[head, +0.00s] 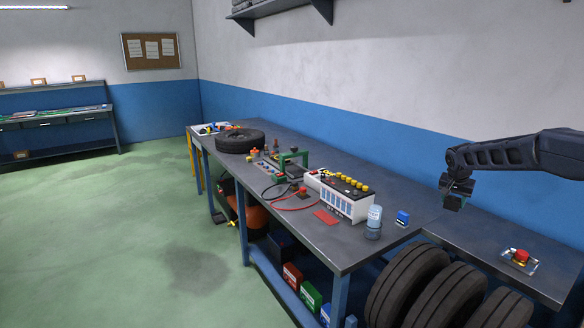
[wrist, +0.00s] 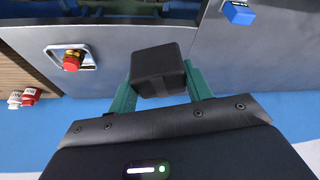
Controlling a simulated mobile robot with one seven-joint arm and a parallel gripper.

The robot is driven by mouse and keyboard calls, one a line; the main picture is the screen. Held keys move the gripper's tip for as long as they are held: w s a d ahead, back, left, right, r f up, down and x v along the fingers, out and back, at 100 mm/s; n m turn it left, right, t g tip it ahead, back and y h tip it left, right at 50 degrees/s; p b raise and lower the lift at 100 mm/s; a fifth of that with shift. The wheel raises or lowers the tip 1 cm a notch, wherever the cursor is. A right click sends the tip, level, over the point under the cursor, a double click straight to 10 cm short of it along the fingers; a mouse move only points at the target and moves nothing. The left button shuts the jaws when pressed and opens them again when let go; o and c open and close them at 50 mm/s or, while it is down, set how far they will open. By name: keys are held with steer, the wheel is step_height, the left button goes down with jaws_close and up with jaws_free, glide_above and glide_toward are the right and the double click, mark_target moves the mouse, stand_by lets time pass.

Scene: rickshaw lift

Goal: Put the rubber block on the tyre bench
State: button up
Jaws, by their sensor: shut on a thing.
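The rubber block (wrist: 158,70) is a black, box-shaped piece in the wrist view. My gripper (wrist: 160,85) is shut on it, with one green finger on each side. In the head view my gripper (head: 455,200) is at the right, above the benches. The block is hard to tell from the dark gripper there. A grey bench section (head: 486,240) with several tyres (head: 408,285) under it stands at the right, beneath my arm. It also shows in the wrist view (wrist: 105,28), below the block. The block appears held above it.
A red button (head: 520,257) on a plate stands on the right section. A blue box (head: 402,218), water bottle (head: 374,220) and battery (head: 345,200) stand on the long bench. A tyre (head: 238,140) lies at its far end. A blue-and-white wall runs behind.

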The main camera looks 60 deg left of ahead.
steer(key=s+a+r+n+g+y, duration=0.1)
steer(key=s+a+n, duration=0.4)
steer(key=s+a, duration=0.75)
steer(key=s+a+r+n+g+y, duration=0.15)
steer(key=s+a+n, duration=0.35)
steer(key=s+a, duration=0.75)
steer(key=s+d+f, duration=0.1)
steer(key=f, duration=0.6)
steer(key=s+d+f, duration=0.1)
steer(key=f, duration=0.6)
steer(key=s+d+f, duration=0.1)
steer(key=f, duration=0.6)
steer(key=shift+s+d, duration=0.15)
steer(key=shift+d, duration=0.1)
steer(key=shift+f, duration=0.1)
steer(key=o, duration=1)
steer(key=v, duration=1.2)
steer(key=shift+d, duration=0.15)
